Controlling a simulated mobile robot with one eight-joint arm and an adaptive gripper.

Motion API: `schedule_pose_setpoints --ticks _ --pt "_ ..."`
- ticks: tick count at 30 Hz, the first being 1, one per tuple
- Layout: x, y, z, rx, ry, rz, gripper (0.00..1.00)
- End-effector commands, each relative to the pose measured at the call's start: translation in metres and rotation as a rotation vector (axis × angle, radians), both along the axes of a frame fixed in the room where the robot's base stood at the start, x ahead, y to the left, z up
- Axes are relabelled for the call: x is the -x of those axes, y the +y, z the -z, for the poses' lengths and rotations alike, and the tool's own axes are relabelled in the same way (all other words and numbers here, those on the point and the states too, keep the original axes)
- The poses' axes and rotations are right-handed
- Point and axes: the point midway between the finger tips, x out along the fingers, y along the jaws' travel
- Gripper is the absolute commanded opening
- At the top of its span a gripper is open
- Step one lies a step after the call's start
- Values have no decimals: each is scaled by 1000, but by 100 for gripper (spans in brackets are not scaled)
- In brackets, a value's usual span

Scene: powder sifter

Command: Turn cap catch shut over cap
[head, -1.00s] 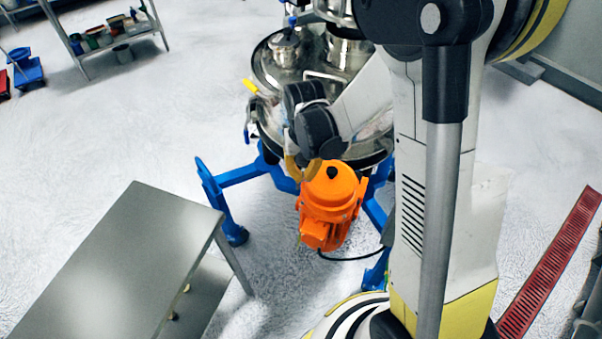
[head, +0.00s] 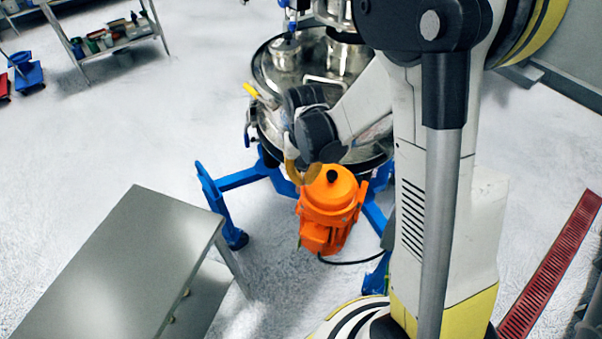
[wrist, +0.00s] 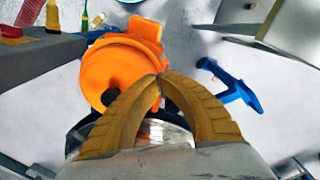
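The steel sifter (head: 262,75) stands on blue legs, with two steel cylindrical fittings on its lid, a left one (head: 286,58) and a right one (head: 345,55). I cannot pick out the cap or its catch for certain; my arm covers part of the lid. My gripper (head: 301,178) is at the sifter's front rim, above the orange motor (head: 328,200). In the wrist view the tan fingers of my gripper (wrist: 161,78) meet at their tips with nothing visible between the tips. The orange motor (wrist: 110,65) lies beyond them, and a shiny steel surface (wrist: 165,133) shows between the fingers.
A yellow handle (head: 251,88) sticks out at the sifter's left rim. A steel table (head: 125,260) stands at front left. A shelf with containers (head: 105,42) is at the back left. A red floor grate (head: 550,265) lies at right. The floor left of the sifter is clear.

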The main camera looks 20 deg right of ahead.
Motion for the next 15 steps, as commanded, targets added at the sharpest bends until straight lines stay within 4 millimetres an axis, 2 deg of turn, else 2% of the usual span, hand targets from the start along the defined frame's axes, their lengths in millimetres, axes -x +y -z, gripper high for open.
schedule_pose_setpoints --ticks 15 --pt "0 0 6 0 0 0 0"
